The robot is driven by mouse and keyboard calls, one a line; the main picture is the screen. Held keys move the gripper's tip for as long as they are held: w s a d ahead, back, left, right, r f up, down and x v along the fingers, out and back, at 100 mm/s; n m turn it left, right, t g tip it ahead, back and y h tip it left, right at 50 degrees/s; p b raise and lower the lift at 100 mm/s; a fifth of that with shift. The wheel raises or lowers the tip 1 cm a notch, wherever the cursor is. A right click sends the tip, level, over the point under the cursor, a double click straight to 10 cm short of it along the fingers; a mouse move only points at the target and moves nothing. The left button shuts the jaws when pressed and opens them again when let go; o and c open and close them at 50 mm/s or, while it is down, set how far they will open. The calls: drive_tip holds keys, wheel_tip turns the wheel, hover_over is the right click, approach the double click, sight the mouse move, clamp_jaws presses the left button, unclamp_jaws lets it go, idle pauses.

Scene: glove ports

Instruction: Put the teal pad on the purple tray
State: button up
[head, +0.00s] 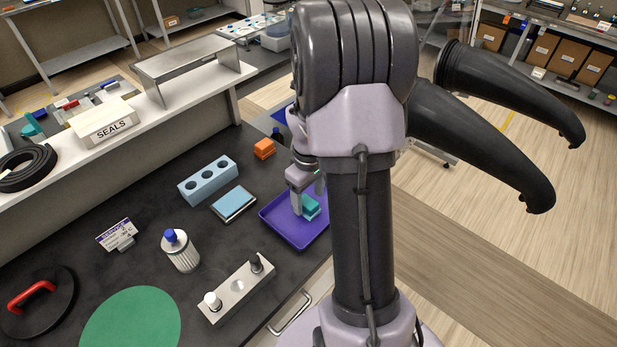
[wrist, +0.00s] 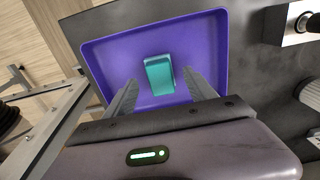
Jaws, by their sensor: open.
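The purple tray (head: 283,227) lies on the dark bench top, partly hidden behind my arm in the head view. In the wrist view the tray (wrist: 112,58) shows nearly whole, with raised rims. The teal pad (head: 311,207) is inside the tray's outline, and it also shows in the wrist view (wrist: 159,75), lying on the tray floor near the middle. My gripper (head: 303,199) is over the tray, close to the pad. In the wrist view my gripper (wrist: 160,92) has its fingers spread, one on each side of the pad, with gaps visible. Nothing is held.
A blue block with holes (head: 208,180), a light-blue pad (head: 234,204) and an orange block (head: 264,148) stand left of the tray. Black gloves (head: 490,140) jut out at right.

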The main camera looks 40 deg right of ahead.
wheel_tip(320, 180, up, 15)
drive_tip(key=p, duration=0.5)
drive_tip(key=s+a+r+m+t+b, duration=0.1)
drive_tip(key=s+a+r+t+b, duration=0.15)
drive_tip(key=a, duration=0.65)
drive_tip(key=s+a+r+m+t+b, duration=0.15)
drive_tip(key=a+b, duration=0.25)
drive_tip(key=a, duration=0.5)
drive_tip(key=s+a+m+t+y+b, duration=0.1)
drive_tip(key=s+a+m+y+b, duration=0.1)
drive_tip(key=s+a, duration=0.6)
drive_tip(key=shift+a+f+m+t+b, duration=0.4)
drive_tip(key=shift+a+b, duration=0.15)
drive_tip(key=shift+a, duration=0.1)
drive_tip(key=shift+s, duration=0.1)
